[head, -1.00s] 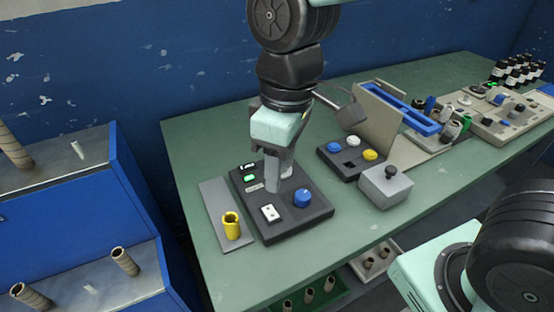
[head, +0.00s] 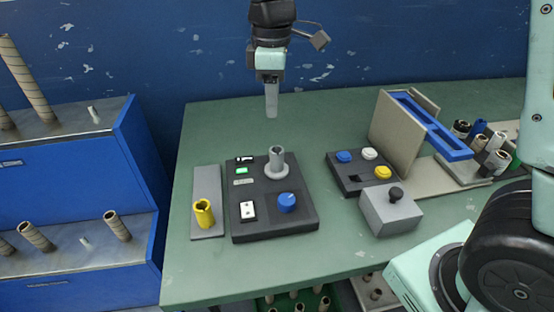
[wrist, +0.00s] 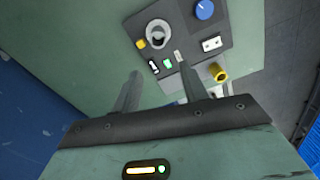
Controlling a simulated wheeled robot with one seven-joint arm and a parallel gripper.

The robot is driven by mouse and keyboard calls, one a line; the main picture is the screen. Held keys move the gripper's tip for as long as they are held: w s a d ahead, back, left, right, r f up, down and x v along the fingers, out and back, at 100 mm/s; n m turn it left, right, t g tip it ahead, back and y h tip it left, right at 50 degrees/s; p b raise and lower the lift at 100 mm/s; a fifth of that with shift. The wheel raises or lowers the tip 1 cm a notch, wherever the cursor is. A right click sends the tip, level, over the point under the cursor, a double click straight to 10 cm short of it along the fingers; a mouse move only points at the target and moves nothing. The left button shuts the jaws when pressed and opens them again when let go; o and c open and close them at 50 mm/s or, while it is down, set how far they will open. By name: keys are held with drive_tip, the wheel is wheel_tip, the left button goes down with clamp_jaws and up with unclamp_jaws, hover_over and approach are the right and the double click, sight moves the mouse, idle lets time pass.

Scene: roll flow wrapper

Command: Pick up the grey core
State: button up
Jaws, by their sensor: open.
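A grey core (head: 277,158) stands upright on a round light base on the dark control box (head: 250,224). In the wrist view the core (wrist: 157,33) appears from above as a ring beyond the fingertips. My gripper (head: 271,114) hangs above and behind the core in the head view, apart from it. In the wrist view the two fingers of my gripper (wrist: 160,77) are spread with nothing between them. The head view shows the fingers nearly edge-on.
A yellow cup-like piece (head: 204,212) stands on a grey plate left of the box. A blue knob (head: 287,202) is in front of the core. A button panel (head: 352,188), grey box (head: 391,212) and upright beige panel (head: 396,132) stand to the right. The green table behind is clear.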

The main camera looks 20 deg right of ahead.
sight(276, 152)
wheel_tip(276, 152, down, 11)
drive_tip(key=shift+f, duration=0.1)
drive_tip(key=shift+d+f, duration=0.15)
drive_tip(key=shift+f, duration=1.15)
drive_tip(key=shift+d+f, duration=0.15)
drive_tip(key=shift+f, duration=1.15)
drive_tip(key=c, duration=0.8)
